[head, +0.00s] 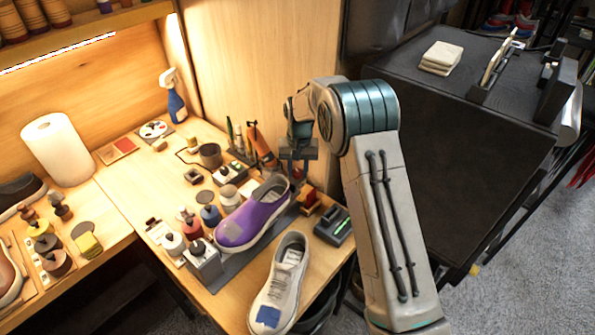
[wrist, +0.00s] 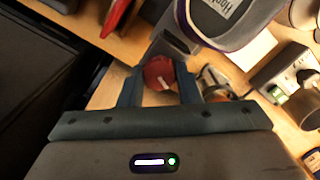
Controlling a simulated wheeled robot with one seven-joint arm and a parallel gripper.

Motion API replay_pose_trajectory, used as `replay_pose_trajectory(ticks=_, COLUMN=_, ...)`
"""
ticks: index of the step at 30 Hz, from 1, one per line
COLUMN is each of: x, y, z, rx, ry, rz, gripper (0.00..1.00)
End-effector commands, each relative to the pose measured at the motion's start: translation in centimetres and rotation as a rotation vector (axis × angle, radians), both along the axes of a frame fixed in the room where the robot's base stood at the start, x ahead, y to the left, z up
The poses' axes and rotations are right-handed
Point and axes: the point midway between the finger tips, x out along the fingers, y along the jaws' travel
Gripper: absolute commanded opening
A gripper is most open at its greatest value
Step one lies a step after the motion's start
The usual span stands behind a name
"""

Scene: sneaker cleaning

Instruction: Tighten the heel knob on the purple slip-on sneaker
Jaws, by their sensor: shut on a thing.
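The purple slip-on sneaker (head: 252,220) sits on a dark grey stand on the wooden bench, toe toward the lower left, with a grey patch on its toe. In the wrist view its heel end (wrist: 225,18) shows at the top, with lettering on the insole. The red heel knob (wrist: 158,73), with a white mark, sits between my fingers at the end of a grey block. My gripper (wrist: 159,85) is shut on the knob. In the head view my gripper (head: 297,165) is at the heel, and the knob is hidden there.
A white sneaker (head: 280,285) with a blue patch stands in front. A dark device (head: 334,226) with a green light and a red block (head: 308,195) lie right of the heel. Jars, bottles and tools crowd the bench left of and behind the sneaker. A black cabinet (head: 460,140) stands at right.

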Motion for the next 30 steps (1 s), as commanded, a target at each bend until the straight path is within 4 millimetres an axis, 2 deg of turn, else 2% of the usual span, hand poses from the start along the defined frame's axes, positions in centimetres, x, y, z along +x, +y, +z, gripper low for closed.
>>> replay_pose_trajectory(ticks=8, x=-0.09, y=0.24, z=0.02, rx=0.004, ry=0.003, rz=-0.013, gripper=0.1)
replay_pose_trajectory(ticks=18, x=-0.15, y=0.43, z=0.04, rx=0.028, ry=0.032, rz=-0.33, gripper=0.1)
replay_pose_trajectory(ticks=27, x=-0.18, y=0.59, z=0.04, rx=0.03, ry=0.034, rz=-0.351, gripper=0.1)
replay_pose_trajectory(ticks=30, x=-0.2, y=0.62, z=0.07, rx=0.035, ry=0.042, rz=-0.419, gripper=0.1)
